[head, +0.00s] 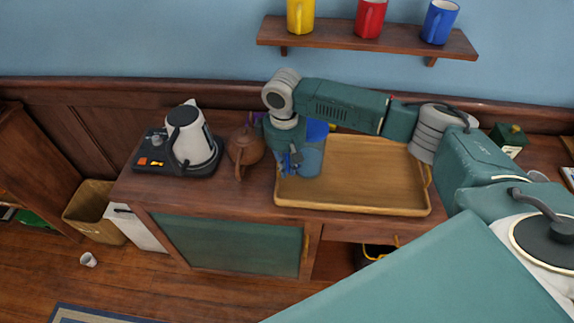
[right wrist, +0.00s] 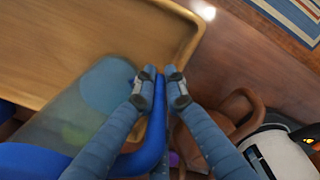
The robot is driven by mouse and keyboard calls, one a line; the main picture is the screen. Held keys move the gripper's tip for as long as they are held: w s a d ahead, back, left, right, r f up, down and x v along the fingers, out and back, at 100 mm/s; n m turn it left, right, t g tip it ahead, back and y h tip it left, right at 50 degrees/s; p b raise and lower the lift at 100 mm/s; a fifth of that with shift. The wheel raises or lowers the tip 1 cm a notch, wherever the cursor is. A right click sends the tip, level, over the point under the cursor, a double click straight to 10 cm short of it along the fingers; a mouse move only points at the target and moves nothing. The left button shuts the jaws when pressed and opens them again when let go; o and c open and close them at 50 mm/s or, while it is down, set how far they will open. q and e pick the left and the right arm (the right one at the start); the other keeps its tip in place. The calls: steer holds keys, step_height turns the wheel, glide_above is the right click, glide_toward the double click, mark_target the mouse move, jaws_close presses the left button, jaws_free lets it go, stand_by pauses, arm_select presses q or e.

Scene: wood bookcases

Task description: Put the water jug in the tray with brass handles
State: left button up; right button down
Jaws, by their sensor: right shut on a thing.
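The water jug (head: 311,158) is see-through blue with a solid blue handle. It is upright at the left end of the wooden tray (head: 375,175); I cannot tell whether its base touches the tray floor. The tray's right brass handle (head: 427,176) shows. My right gripper (head: 290,164) is shut on the jug's handle. In the right wrist view, the fingers (right wrist: 160,88) pinch the blue handle (right wrist: 152,140), with the clear jug body (right wrist: 85,105) over the tray (right wrist: 90,35). My left gripper is not in view.
A brown teapot (head: 246,146) stands close left of the jug, and a white kettle (head: 190,138) on a black base is further left. A shelf (head: 350,34) with yellow, red and blue mugs hangs above. The middle and right of the tray are empty.

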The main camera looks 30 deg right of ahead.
steer(key=c, duration=2.1)
jaws_free()
steer(key=r, duration=0.4)
steer(key=r+b, duration=0.1)
steer(key=r, duration=0.3)
steer(key=r+b, duration=0.1)
steer(key=r, duration=0.3)
steer(key=shift+a+r, duration=0.1)
steer(key=shift+a, duration=0.2)
steer(key=shift+s, duration=0.1)
